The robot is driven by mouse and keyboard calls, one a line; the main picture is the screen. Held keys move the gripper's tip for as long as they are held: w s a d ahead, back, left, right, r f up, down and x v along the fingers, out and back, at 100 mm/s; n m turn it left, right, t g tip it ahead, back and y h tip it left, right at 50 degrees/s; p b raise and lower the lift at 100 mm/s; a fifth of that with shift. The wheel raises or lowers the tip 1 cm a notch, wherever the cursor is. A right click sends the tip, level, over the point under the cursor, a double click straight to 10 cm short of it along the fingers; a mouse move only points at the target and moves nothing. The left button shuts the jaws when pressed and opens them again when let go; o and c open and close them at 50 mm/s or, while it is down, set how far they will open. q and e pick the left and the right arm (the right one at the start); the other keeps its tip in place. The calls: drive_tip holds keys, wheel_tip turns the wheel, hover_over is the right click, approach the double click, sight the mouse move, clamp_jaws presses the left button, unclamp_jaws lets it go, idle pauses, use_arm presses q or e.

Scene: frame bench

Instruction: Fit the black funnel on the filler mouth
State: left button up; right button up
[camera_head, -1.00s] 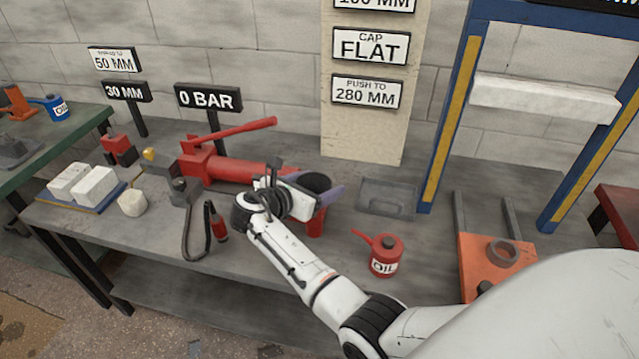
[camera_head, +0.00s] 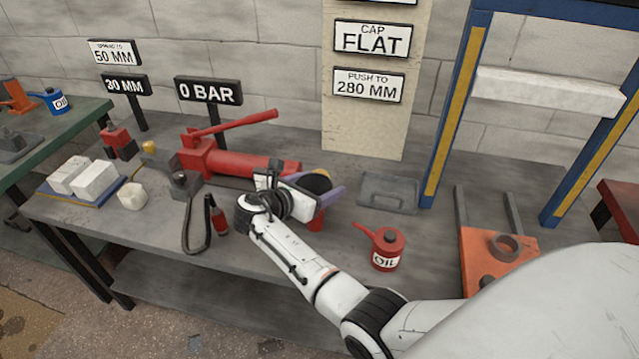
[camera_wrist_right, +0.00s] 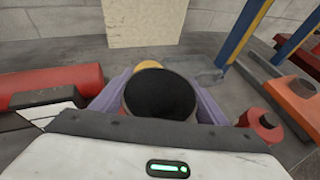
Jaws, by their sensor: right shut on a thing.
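The black funnel (camera_head: 318,183) is at my right gripper, seen as a dark round opening in the right wrist view (camera_wrist_right: 160,95). My right gripper (camera_wrist_right: 158,105) has its purple fingers on both sides of it and is shut on it. Behind the funnel a yellow rounded part (camera_wrist_right: 148,65) shows in the wrist view, mostly hidden. A red part (camera_head: 316,221) shows below the gripper; what it belongs to is hidden. The red pump (camera_head: 245,166) lies just left of and behind the gripper. I cannot make out the filler mouth for certain. My left gripper is not in view.
A red oil can (camera_head: 387,249) stands right of my gripper, with a grey tray (camera_head: 388,192) behind it. A blue press frame (camera_head: 452,110) rises at the right. A black hose (camera_head: 196,228) and white blocks (camera_head: 95,179) are left. The bench front is mostly clear.

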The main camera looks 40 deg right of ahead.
drive_tip(key=o, duration=1.1)
drive_tip(key=shift+s+d+f, duration=0.15)
drive_tip(key=shift+s+f, duration=0.05)
drive_tip(key=shift+s, duration=0.05)
drive_tip(key=shift+w+r, duration=0.1)
drive_tip(key=shift+a, duration=0.25)
drive_tip(key=v, duration=1)
drive_tip(key=shift+d+r, duration=0.1)
